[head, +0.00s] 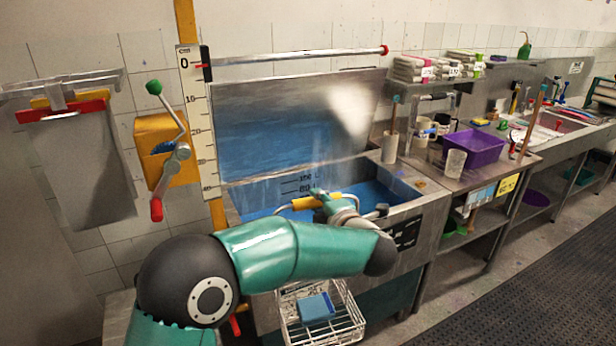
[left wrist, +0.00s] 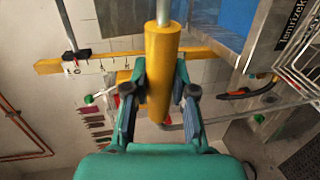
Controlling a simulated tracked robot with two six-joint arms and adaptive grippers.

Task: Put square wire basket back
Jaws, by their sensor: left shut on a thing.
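A white square wire basket (head: 345,325) shows at the bottom middle of the head view, in front of the sink and partly behind my left arm. A blue block (head: 316,308) lies in it. My left gripper (head: 322,200) is at the sink's front edge, shut on a yellow grip (head: 303,203) on a metal bar. In the left wrist view the yellow grip (left wrist: 161,70) runs between the two fingers of my left gripper (left wrist: 160,92). I cannot tell whether this grip belongs to the basket. My right gripper is not in view.
The steel sink (head: 425,205) holds blue liquid. A centimetre scale (head: 198,120) and a yellow box with a crank (head: 160,165) are on the left wall. A purple tub (head: 474,150) and a clear cup (head: 454,165) stand on the right counter. The floor mat (head: 540,260) is clear.

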